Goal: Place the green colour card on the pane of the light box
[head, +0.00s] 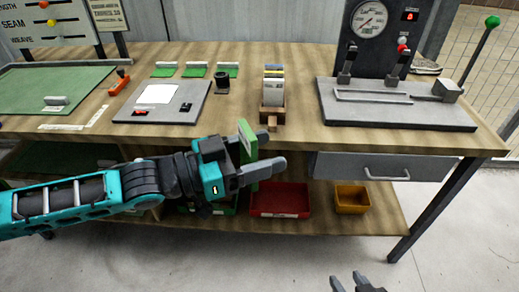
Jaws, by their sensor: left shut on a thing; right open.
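My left gripper (269,151) is shut on the green colour card (246,139), which stands upright between its fingers. It is in front of the bench's front edge, to the right of and nearer than the light box. The light box (190,104) is a grey slab on the bench with a bright white pane (158,94) that looks bare. A red and a black control sit on its front part. My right gripper (346,281) is open and empty at the bottom edge, low in front of the bench, mostly out of frame.
A gauge press (400,108) stands at right. An orange-handled tool (119,82) and green mat (50,86) lie left. A red bin (280,200) sits below.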

